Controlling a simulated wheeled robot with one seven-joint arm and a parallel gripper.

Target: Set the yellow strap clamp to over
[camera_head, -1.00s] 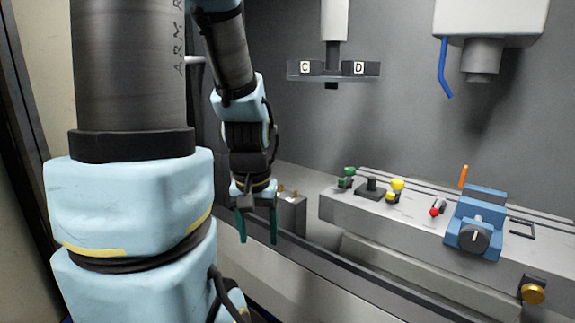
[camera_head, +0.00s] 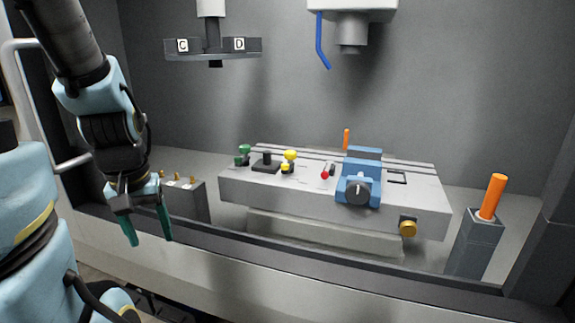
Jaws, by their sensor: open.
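The yellow strap clamp (camera_head: 289,161) is a small yellow piece on the grey machine table, left of its middle, between a dark block and a red-tipped lever. It is small in the picture, and I cannot tell its exact setting. My gripper (camera_head: 148,241) has two green fingers that point down, spread apart with nothing between them. It hangs at the left, in front of the booth's front ledge, well to the left of the clamp and apart from it.
A green clamp (camera_head: 243,155), a black block (camera_head: 266,163), a red-tipped lever (camera_head: 326,174) and a blue vise (camera_head: 361,180) stand on the table (camera_head: 290,196). An orange-handled holder (camera_head: 493,197) stands right. A tool rack labelled C and D (camera_head: 212,50) and a spindle head (camera_head: 350,30) hang above.

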